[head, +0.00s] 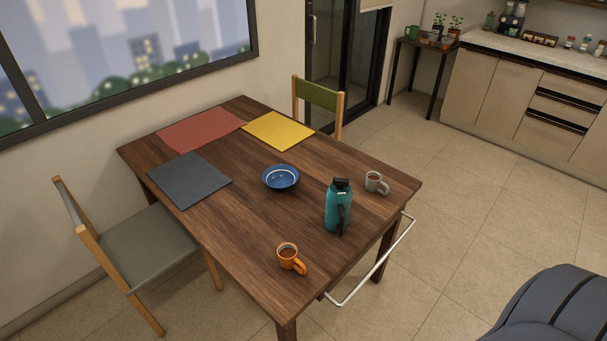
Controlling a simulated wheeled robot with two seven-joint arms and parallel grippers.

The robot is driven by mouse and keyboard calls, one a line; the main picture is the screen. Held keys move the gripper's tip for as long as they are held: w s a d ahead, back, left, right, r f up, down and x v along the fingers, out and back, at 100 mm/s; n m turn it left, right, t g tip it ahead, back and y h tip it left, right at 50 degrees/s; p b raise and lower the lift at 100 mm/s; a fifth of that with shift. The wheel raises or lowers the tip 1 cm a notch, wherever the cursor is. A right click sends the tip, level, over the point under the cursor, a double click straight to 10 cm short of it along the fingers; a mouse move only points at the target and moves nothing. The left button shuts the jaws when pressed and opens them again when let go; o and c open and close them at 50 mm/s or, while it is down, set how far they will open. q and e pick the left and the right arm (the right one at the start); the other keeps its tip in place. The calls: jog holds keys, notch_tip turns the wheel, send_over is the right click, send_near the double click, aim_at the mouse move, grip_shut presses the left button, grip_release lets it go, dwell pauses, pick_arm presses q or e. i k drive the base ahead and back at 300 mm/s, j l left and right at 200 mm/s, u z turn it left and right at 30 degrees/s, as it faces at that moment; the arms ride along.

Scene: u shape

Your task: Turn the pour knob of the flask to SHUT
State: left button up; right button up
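A teal flask (336,208) stands upright on the dark wooden table (245,226), towards its right side. It has a black cap (341,183) on top and a dark handle on its right. The pour knob and its setting are too small to make out. Neither of my grippers is in view.
An orange mug (288,256) stands near the front edge, a grey mug (374,182) behind the flask on the right. A blue bowl (280,177) and grey, red and yellow mats lie further left. A white rail (372,272) runs along the table's right side. Chairs stand left and behind.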

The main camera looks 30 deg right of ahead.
aim_at(340, 184)
jog(key=i+j+z, duration=0.1)
jog(key=j+z, duration=0.15)
jog(key=z, duration=0.15)
jog(key=j+z, duration=0.25)
jog(key=z, duration=0.2)
jog(key=j+z, duration=0.4)
jog(key=i+l, duration=0.05)
jog(key=l, duration=0.05)
